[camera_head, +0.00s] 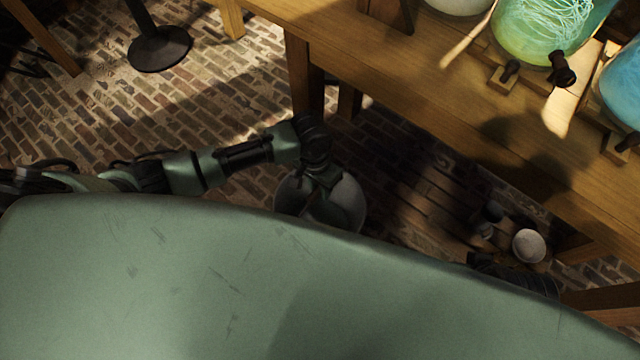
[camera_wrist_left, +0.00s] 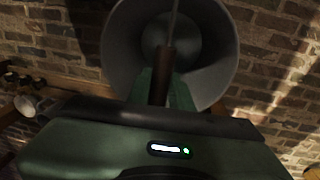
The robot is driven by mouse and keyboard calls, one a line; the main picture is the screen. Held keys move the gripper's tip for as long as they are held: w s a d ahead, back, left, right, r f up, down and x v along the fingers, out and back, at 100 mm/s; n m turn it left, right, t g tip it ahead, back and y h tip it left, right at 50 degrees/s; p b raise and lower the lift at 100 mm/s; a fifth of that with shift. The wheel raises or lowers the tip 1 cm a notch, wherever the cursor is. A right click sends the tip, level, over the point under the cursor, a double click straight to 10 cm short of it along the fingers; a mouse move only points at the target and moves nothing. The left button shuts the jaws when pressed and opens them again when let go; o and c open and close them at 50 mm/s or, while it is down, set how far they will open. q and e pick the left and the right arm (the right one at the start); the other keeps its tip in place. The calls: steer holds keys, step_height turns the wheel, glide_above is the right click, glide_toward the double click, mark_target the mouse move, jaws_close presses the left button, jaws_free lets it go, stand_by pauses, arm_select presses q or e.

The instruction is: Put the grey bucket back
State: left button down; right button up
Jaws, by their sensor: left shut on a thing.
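The grey bucket (camera_head: 350,205) is below the wooden table's edge in the head view, partly hidden by my left arm and my green body. In the left wrist view the bucket (camera_wrist_left: 121,48) shows its open round mouth towards the camera. My left gripper (camera_head: 322,190) is over the bucket's mouth. In the wrist view its green fingers (camera_wrist_left: 163,88) are shut on the brown grip of the bucket's handle (camera_wrist_left: 164,66). I cannot tell whether the bucket touches the floor. My right gripper does not show.
The wooden table (camera_head: 430,75) carries glass jars, one with green liquid (camera_head: 530,30) and one blue (camera_head: 622,85). A low plank shelf (camera_head: 440,195) beneath it has a white round vessel (camera_head: 528,246) at right. Brick floor (camera_head: 110,105) is open at left, near a dark stand base (camera_head: 160,48).

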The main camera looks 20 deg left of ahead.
arm_select(q)
step_height(320, 180, down, 2)
steer(key=shift+w+d+f+b, duration=0.15)
steer(key=shift+f+b, duration=0.1)
steer(key=shift+b, duration=0.2)
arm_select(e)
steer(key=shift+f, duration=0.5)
arm_select(q)
steer(key=c, duration=1.6)
jaws_free()
steer(key=shift+s+f, duration=0.25)
steer(key=o, duration=0.3)
steer(key=shift+r, duration=0.1)
